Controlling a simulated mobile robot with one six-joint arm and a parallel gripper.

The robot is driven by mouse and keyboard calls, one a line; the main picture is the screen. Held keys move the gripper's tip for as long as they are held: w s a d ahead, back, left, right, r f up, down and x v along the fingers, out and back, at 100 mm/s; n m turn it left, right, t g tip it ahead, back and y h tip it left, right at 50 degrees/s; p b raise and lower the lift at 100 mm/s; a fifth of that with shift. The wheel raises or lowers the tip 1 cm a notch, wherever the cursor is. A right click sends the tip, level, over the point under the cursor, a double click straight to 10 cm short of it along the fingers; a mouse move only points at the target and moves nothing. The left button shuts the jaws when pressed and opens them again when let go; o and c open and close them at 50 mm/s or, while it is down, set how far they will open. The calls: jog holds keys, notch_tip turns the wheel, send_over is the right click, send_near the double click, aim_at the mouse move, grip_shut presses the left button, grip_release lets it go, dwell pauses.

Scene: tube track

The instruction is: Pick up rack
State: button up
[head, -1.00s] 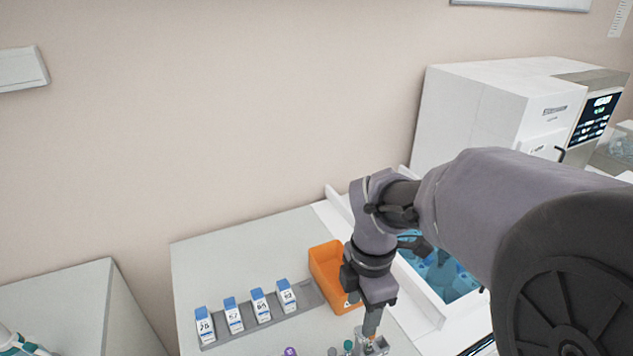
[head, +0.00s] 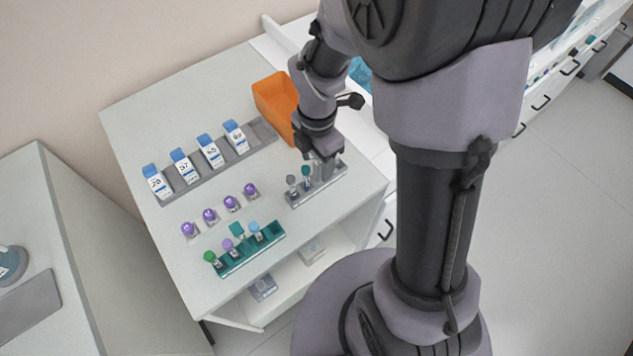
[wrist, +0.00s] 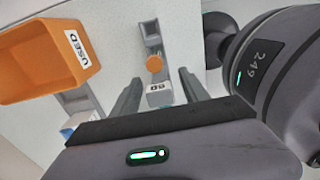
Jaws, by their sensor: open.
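In the wrist view the rack (wrist: 151,30) runs between my fingers, with an orange round cap (wrist: 155,64) and a small label. My gripper (wrist: 160,80) is open, a finger on each side of the rack end. I cannot tell whether they touch. A teal rack (head: 250,250) with several capped tubes sits near the front edge.
An orange bin (head: 275,100) marked USED stands close behind my gripper. A grey strip holds several blue-topped white boxes (head: 210,150). Several purple-capped tubes (head: 231,203) stand in a row left of the grey rack.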

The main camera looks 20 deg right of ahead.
jog(key=shift+f, duration=0.1)
grip_shut()
dwell(0.3)
